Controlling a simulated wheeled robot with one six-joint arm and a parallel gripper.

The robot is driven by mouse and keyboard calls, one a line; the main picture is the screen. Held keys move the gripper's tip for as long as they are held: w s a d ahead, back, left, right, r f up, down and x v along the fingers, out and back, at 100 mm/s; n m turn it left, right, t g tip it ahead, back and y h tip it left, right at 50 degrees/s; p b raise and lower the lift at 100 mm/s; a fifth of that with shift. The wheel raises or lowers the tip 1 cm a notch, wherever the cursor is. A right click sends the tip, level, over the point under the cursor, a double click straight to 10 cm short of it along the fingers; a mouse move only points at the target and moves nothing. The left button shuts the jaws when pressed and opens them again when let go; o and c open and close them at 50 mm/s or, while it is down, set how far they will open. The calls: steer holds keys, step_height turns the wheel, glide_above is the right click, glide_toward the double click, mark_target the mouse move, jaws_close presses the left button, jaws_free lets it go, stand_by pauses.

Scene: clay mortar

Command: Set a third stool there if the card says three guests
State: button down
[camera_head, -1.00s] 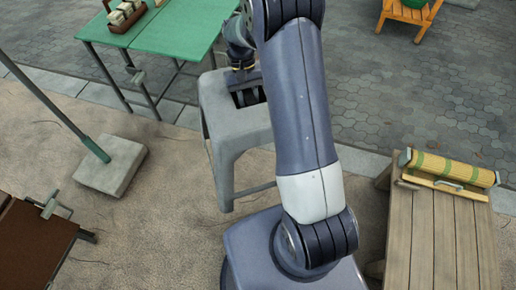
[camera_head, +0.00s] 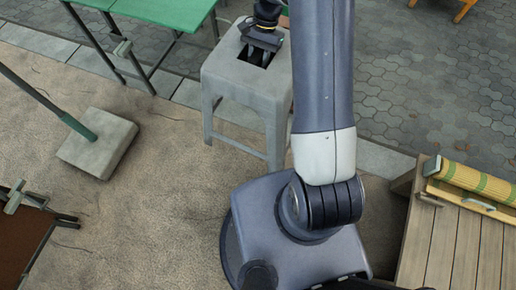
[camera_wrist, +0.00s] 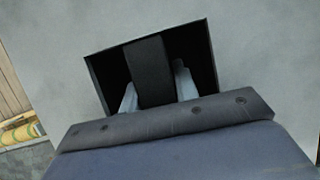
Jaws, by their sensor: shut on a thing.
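A grey plastic stool (camera_head: 226,76) stands upright in the upper middle of the head view, with a dark rectangular slot in its seat. The seat also fills much of the wrist view (camera_wrist: 255,60). My gripper (camera_head: 259,54) reaches down into the slot. In the wrist view its two pale fingers (camera_wrist: 157,88) sit on either side of a dark bar (camera_wrist: 149,60) across the slot, shut on this part of the stool. Whether the stool's feet touch the ground is hard to tell. No guest card can be made out in view.
A green table (camera_head: 165,12) stands behind the stool at upper left. A concrete block (camera_head: 97,143) with a pole is at left, a brown-topped piece (camera_head: 20,245) at lower left. A wooden table (camera_head: 455,240) with a rolled bamboo mat (camera_head: 478,184) is at right. Sandy ground between is clear.

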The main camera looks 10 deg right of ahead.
steer(key=w+f+m+t+b, duration=0.2)
steer(key=f+m+b, duration=0.6)
steer(key=f+b, duration=0.5)
steer(key=w+f+m+t+y+b, duration=0.1)
steer(key=w+f+m+t+b, duration=0.2)
steer(key=f+m+b, duration=0.6)
step_height(320, 180, down, 10)
steer(key=t+b, duration=0.1)
steer(key=b, duration=0.3)
steer(key=shift+w+d, duration=0.3)
steer(key=shift+d, duration=0.1)
steer(key=shift+f, duration=0.1)
steer(key=c, duration=1.1)
jaws_free()
steer(key=shift+f, duration=0.1)
steer(key=p+v, duration=0.5)
steer(key=v, duration=0.7)
steer(key=shift+a, duration=0.1)
